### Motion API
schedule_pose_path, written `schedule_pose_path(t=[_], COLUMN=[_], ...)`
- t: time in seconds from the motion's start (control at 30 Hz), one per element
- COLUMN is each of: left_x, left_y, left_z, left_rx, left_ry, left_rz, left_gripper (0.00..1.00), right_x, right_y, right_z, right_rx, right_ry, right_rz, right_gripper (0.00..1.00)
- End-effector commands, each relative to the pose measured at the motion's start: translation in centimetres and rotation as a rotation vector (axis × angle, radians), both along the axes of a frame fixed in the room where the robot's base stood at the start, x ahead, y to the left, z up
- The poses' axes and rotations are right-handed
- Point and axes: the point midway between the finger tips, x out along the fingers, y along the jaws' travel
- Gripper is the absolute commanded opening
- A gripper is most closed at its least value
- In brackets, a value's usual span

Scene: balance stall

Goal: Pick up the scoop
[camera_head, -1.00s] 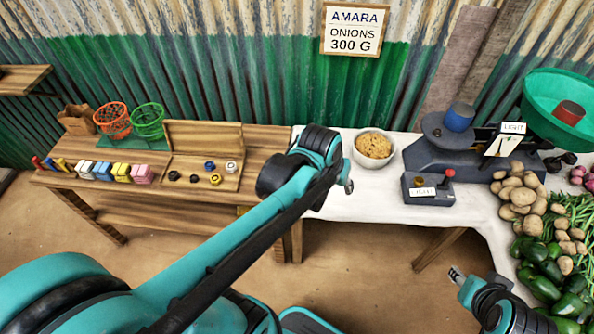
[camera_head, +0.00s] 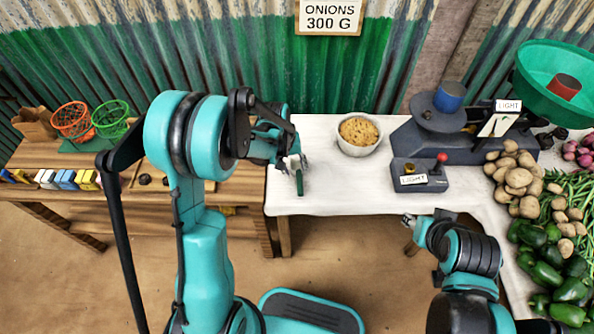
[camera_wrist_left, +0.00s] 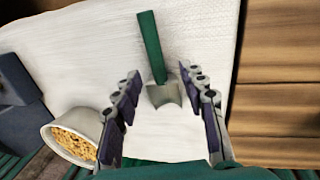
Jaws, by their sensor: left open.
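The scoop lies on the white cloth; its green handle (camera_head: 299,183) shows just below my left gripper (camera_head: 294,165) in the head view. In the left wrist view the scoop (camera_wrist_left: 151,48) has its handle pointing up the picture, and its pale metal pan lies between the fingertips. My left gripper (camera_wrist_left: 160,76) is open, with one finger on each side of the pan and nothing held. In the head view the gripper partly hides the pan. My right gripper (camera_head: 408,220) is small, at the lower right, in front of the table; its jaws are unclear.
A bowl of yellowish food (camera_head: 359,132) stands right of the scoop; it also shows in the left wrist view (camera_wrist_left: 75,140). The scale (camera_head: 425,137) and a small grey box (camera_head: 420,177) stand further right. Potatoes (camera_head: 515,180) and peppers lie beyond. The front cloth is clear.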

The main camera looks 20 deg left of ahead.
Motion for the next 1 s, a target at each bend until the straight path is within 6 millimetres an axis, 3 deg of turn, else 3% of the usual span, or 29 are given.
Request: schedule_pose_path(t=[0.27, 0.5, 0.53, 0.7, 1.0], left_x=[0.2, 0.2, 0.2, 0.2, 0.2], left_y=[-1.1, -1.2, -1.2, -1.2, -1.2], left_z=[-4.2, -4.4, -4.4, -4.3, -4.3], left_rx=[0.0, 0.0, 0.0, 0.0, 0.0], left_ry=[-0.001, -0.001, -0.001, -0.001, -0.001], left_rz=[-0.001, -0.001, -0.001, -0.001, -0.001], left_gripper=[0.42, 0.42, 0.39, 0.0, 0.0], right_x=[0.0, 0.0, 0.0, 0.0, 0.0], right_y=[0.0, 0.0, 0.0, 0.0, 0.0], right_z=[-2.5, -2.4, -2.4, -2.4, -2.4], right_rx=[0.0, 0.0, 0.0, 0.0, 0.0], right_ry=[0.0, 0.0, 0.0, 0.0, 0.0], right_rz=[0.0, 0.0, 0.0, 0.0, 0.0], right_gripper=[0.4, 0.4, 0.4, 0.4, 0.4])
